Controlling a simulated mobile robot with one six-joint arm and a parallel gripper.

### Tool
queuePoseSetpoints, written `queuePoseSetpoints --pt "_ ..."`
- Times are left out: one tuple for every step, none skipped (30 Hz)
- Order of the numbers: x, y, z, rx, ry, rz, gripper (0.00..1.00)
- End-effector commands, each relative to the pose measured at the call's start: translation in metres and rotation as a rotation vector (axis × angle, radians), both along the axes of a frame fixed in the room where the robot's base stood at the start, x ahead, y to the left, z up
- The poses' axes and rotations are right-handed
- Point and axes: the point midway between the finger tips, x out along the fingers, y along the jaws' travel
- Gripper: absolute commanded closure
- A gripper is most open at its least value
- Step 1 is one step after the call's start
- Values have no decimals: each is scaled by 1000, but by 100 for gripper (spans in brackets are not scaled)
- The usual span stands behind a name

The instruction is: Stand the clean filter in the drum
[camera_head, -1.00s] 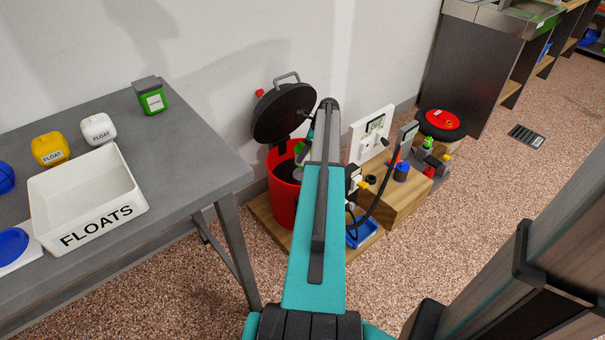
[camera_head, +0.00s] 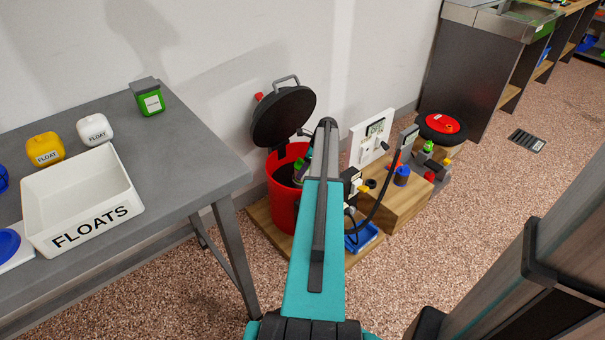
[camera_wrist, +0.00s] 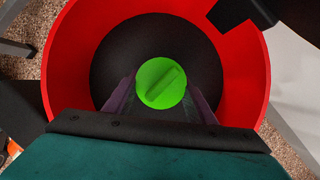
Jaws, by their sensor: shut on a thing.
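The red drum (camera_head: 282,200) stands on a wooden board with its black lid (camera_head: 284,116) tipped open behind it. In the wrist view the drum's red wall (camera_wrist: 252,60) surrounds a dark inside. My gripper (camera_wrist: 161,98) is shut on the clean filter, whose round green top (camera_wrist: 161,82) shows between the fingers. The filter's top lies over the dark middle of the drum. Its lower end is hidden, so I cannot tell whether it touches the floor of the drum. In the head view my arm partly hides the drum and the filter (camera_head: 299,169).
A grey table (camera_head: 170,190) at left bears the FLOATS bin (camera_head: 85,237) and float bottles. Right of the drum are a blue tray (camera_head: 363,238), a wooden block (camera_head: 400,205) with fittings, a white panel, a hose and a wheel (camera_head: 442,125). The open lid rises behind the drum.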

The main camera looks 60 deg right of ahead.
Motion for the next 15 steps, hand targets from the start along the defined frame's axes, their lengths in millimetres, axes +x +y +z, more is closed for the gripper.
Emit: queuePoseSetpoints --pt "0 -1 -9 0 0 0 77" --pt "0 -1 -12 -1 0 0 77" --pt "1 -1 -15 -1 0 0 77" --pt "1 -1 -17 -1 -1 0 77" --pt "0 -1 -18 -1 -2 -1 77" --pt "0 -1 -19 -1 -2 -1 77" --pt "0 -1 -19 -1 -2 -1 77" --pt "0 -1 -19 -1 -2 -1 77" --pt "0 0 -19 -1 -2 -1 77" --pt "0 0 -19 -1 -2 -1 77" --pt "0 0 -19 -1 -2 -1 77" --pt "0 0 -19 -1 -2 -1 77" --pt "0 0 -19 -1 -2 -1 77" --pt "0 0 -19 -1 -2 -1 77" --pt "0 0 -19 -1 -2 -1 77"
